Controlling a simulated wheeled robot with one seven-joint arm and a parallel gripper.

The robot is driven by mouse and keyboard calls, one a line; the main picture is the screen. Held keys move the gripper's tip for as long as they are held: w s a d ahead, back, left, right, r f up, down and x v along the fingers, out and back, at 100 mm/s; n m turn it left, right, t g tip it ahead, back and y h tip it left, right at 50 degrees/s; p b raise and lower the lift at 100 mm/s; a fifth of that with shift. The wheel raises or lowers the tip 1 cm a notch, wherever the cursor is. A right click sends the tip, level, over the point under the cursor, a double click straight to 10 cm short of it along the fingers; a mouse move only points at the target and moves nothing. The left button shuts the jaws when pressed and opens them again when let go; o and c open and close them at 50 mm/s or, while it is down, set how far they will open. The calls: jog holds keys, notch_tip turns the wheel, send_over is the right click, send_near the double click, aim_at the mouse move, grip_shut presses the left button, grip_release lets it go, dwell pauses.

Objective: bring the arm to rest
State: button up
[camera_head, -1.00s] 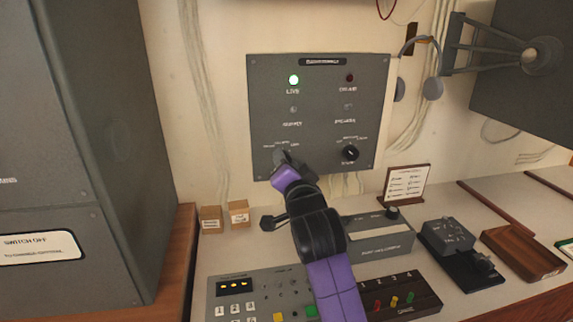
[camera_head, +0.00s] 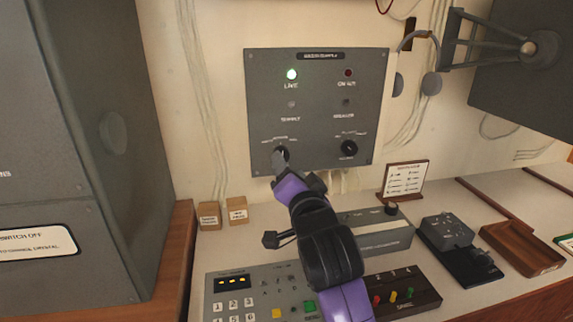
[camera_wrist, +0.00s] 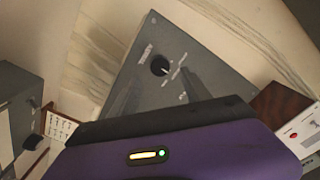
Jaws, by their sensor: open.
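My purple and black arm reaches up from the bottom of the head view. My gripper (camera_head: 281,168) is in front of the lower left of the grey wall panel (camera_head: 318,125), close below the left black knob (camera_head: 282,153). In the wrist view, my gripper (camera_wrist: 158,82) has its two fingers apart, with a black knob (camera_wrist: 160,66) beyond the gap. Nothing shows between the fingers. They look clear of the knob, though the exact distance is hard to tell.
Below stand a keypad console (camera_head: 262,292), a grey box (camera_head: 375,230), a card stand (camera_head: 404,178) and a telegraph-key-like device (camera_head: 458,245). A tall grey cabinet (camera_head: 112,200) bounds the left.

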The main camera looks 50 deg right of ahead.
jog(key=shift+v, duration=1.1)
jog(key=a+r+n+t+y, duration=0.1)
jog(key=a+r+n+t, duration=0.25)
jog(key=a+n, duration=0.2)
jog(key=s+a+f+n+t+y, duration=0.2)
jog(key=s+a+f+n+y, duration=0.3)
jog(key=s+a+f+n, duration=0.3)
jog(key=s+a+f+g+y, duration=0.1)
jog(key=s+a+f+g, duration=0.1)
jog(key=s+f, duration=0.3)
jog(key=s+a+f+n+g+y, duration=0.1)
jog(key=s+a+f, duration=0.2)
jog(key=s, duration=0.9)
jog(key=s+a+f+n+g+y, duration=0.1)
jog(key=s+a+f+g+y, duration=0.1)
jog(key=s+f, duration=0.6)
jog(key=shift+s+f+g, duration=0.35)
jog(key=shift+f, duration=0.25)
